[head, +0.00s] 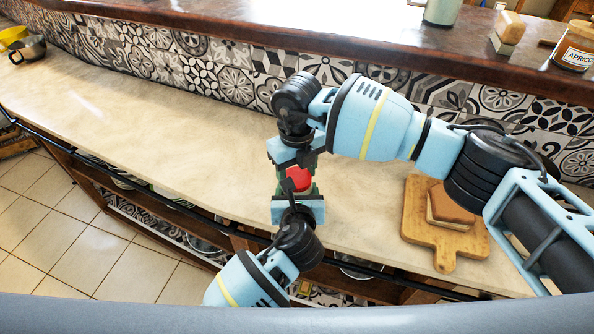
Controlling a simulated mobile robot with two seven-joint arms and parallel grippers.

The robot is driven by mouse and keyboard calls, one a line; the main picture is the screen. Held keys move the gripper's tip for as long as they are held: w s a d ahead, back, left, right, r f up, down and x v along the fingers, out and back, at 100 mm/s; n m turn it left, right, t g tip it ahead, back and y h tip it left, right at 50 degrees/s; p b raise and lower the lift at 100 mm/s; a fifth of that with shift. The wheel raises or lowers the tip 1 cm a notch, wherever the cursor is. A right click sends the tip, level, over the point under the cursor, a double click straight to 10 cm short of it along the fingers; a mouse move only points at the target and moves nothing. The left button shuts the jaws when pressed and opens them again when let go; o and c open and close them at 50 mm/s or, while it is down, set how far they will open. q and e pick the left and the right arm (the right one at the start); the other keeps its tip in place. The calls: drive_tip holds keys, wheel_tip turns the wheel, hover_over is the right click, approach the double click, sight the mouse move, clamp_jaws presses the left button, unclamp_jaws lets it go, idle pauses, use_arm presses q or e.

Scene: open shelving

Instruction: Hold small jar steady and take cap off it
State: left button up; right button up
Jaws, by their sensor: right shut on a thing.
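The small jar's red cap (298,178) shows between my two grippers, above the counter's front part. The jar body is mostly hidden by the grippers; a dark green patch beside the cap could be jar or finger. My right gripper (296,160) reaches in from behind, its fingers on either side of the cap, shut on it. My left gripper (298,200) comes from the front and meets the jar's near side. Its fingertips are largely covered, and I cannot tell how far they are closed.
A wooden board (445,256) with a block-like item (451,206) lies on the counter (160,130) at right. A raised ledge (300,45) holds an apricot jar (574,46) and a brush-like item (507,33). A dark pot (28,48) stands far left. The left counter is clear.

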sight(297, 177)
drive_tip(key=n, duration=0.2)
drive_tip(key=shift+n, duration=0.4)
drive_tip(key=o, duration=1.1)
drive_tip(key=shift+r, duration=0.1)
drive_tip(key=shift+r, duration=2.2)
drive_tip(key=shift+r+m, duration=1.7)
drive_tip(key=shift+r, duration=0.05)
drive_tip(key=shift+c, duration=0.3)
drive_tip(key=shift+f, duration=4)
